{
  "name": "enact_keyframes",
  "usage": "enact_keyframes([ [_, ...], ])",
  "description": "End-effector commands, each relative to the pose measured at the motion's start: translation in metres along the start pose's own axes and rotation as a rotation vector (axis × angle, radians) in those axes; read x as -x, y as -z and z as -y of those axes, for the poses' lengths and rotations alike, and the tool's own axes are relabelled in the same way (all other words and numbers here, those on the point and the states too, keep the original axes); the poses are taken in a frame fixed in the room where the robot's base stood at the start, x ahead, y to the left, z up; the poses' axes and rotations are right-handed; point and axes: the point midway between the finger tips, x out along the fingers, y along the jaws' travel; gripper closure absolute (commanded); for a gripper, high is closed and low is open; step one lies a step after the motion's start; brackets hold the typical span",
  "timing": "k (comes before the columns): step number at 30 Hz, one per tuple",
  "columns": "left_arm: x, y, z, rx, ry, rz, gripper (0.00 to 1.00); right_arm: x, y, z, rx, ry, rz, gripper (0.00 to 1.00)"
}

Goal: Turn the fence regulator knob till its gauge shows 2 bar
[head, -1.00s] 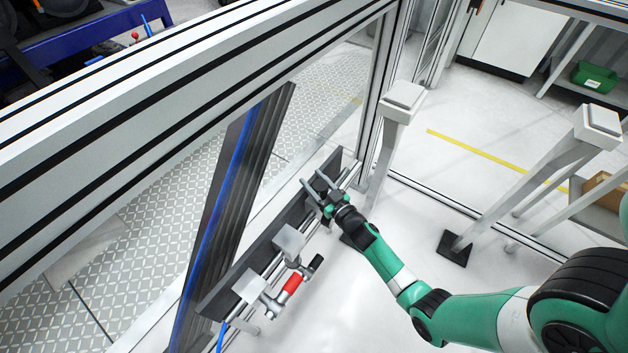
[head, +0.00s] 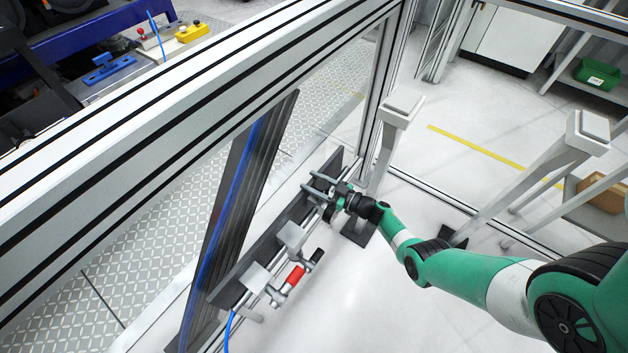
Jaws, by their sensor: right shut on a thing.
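My right gripper (head: 318,184) reaches in from the right to the upper end of the dark panel (head: 237,281) on the fence, where the regulator sits. It is shut on the regulator knob, which its fingers mostly hide. The gauge face cannot be made out in this view, so its reading cannot be told. My left gripper is not in view.
Pale blocks (head: 290,237) and a red-handled valve (head: 295,276) sit on the panel's lower part. A blue hose (head: 228,330) hangs below. The fence beam (head: 190,130) crosses the upper left. A grey post (head: 396,135) stands just behind my gripper.

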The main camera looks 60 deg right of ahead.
Motion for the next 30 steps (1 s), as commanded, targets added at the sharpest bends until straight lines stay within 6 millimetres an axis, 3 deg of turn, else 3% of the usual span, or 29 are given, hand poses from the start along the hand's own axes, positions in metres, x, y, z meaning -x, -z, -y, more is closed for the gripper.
enact_keyframes([
  [5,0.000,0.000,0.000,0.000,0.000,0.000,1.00,0.000,0.001,0.000,-0.002,-0.002,-0.001,0.98],
  [6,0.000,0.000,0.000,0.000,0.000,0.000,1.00,0.000,0.001,0.000,-0.002,-0.002,-0.001,0.35],
  [10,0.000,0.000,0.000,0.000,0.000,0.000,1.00,0.000,0.001,0.000,-0.002,-0.003,-0.001,0.12],
  [21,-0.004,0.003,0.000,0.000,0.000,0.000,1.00,0.006,0.002,-0.001,-0.002,-0.006,0.000,0.12],
  [26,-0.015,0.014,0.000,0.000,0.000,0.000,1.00,0.035,0.005,-0.001,-0.004,-0.009,0.001,0.12],
  [30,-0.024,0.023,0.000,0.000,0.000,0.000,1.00,0.070,0.005,-0.002,-0.004,-0.011,0.001,0.12],
])
